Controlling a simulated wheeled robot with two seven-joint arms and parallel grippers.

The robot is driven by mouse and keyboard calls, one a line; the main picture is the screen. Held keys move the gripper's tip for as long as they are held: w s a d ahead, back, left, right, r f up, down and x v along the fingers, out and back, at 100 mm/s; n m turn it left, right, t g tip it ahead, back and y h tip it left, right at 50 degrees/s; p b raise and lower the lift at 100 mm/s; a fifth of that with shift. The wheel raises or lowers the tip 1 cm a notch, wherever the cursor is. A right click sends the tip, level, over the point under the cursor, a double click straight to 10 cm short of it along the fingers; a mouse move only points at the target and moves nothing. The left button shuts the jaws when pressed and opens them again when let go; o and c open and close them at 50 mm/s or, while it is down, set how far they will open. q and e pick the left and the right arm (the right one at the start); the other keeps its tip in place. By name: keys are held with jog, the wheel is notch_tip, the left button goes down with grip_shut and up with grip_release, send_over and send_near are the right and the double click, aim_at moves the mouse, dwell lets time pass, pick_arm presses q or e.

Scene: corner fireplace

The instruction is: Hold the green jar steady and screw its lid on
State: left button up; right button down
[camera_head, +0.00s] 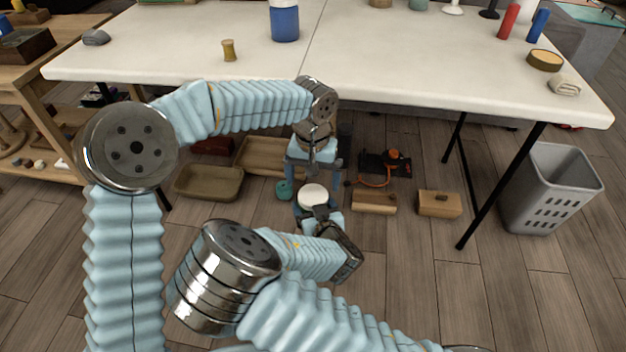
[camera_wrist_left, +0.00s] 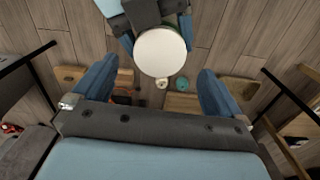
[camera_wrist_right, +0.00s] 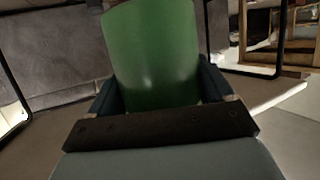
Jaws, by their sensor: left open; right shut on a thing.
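The green jar (camera_wrist_right: 152,52) is gripped between the fingers of my right gripper (camera_head: 318,206), which is shut on it. The jar's lid is a round white disc (camera_wrist_left: 161,52) covering the jar's top; it also shows in the head view (camera_head: 313,194). I cannot tell how far the lid is screwed down. My left gripper (camera_head: 313,176) is open and empty, pointing down above the lid. In the left wrist view the lid lies between and beyond its spread fingers, apart from both. Most of the jar's body is hidden in the head view.
A white table (camera_head: 400,78) holding a blue-and-white container (camera_head: 285,22) and several small items stands beyond my arms. Wooden blocks (camera_head: 439,204), a tray (camera_head: 209,183) and a tool (camera_head: 385,165) lie on the floor below. A grey bin (camera_head: 552,188) stands right.

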aim_at(313, 195)
pick_arm(q)
jog(key=n, duration=0.1)
jog(key=r+n, duration=0.1)
jog(key=n, duration=0.3)
jog(key=shift+r, duration=0.4)
jog(key=n, duration=0.2)
jog(key=r+n, duration=0.1)
jog(key=n, duration=0.1)
jog(key=shift+r+n, duration=0.2)
jog(key=shift+n, duration=0.1)
jog(key=shift+f, duration=0.1)
jog(key=shift+f, duration=3.95)
jog(key=shift+c, duration=0.3)
